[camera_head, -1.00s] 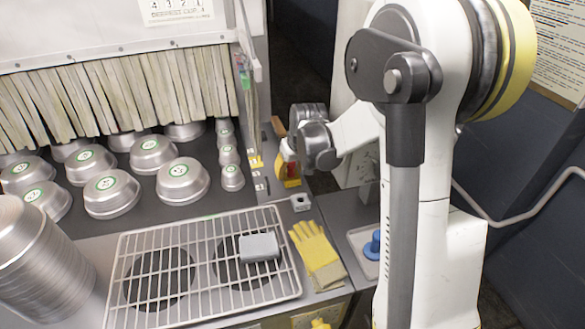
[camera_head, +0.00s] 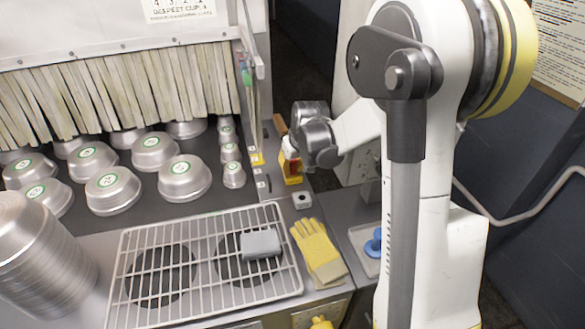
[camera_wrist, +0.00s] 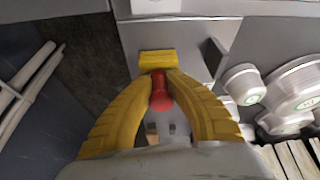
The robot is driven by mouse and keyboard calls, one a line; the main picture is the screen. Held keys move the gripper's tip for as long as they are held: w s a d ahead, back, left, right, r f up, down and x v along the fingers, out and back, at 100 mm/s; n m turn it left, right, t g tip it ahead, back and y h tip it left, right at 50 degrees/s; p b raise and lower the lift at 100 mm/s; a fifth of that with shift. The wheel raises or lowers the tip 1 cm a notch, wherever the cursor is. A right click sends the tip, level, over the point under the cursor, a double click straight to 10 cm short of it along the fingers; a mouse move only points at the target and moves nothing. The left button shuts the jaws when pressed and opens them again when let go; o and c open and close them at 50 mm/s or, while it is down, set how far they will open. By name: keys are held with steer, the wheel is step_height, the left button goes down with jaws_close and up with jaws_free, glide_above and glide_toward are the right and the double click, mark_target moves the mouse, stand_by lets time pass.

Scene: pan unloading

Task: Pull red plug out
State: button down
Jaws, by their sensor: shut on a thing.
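The red plug (camera_wrist: 160,92) shows in the wrist view between the yellow fingers of my gripper (camera_wrist: 158,82). The fingers are shut on it from both sides. A yellow block (camera_wrist: 157,58) lies just beyond the fingertips; I cannot tell whether the plug touches it. In the head view my gripper (camera_head: 289,160) is at the right end of the counter, beside a yellow holder (camera_head: 293,178). The plug is mostly hidden there by the gripper and wrist.
Several metal pans with green labels (camera_head: 110,190) stand left of my gripper. A wire rack (camera_head: 125,262) holds a grey block (camera_head: 260,244). A blue knob (camera_head: 374,241) is at the right.

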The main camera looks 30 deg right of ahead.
steer(key=shift+r+p, duration=0.5)
steer(key=shift+r, duration=0.15)
stand_by(0.4)
steer(key=shift+r+p, duration=1.35)
steer(key=shift+r, duration=0.65)
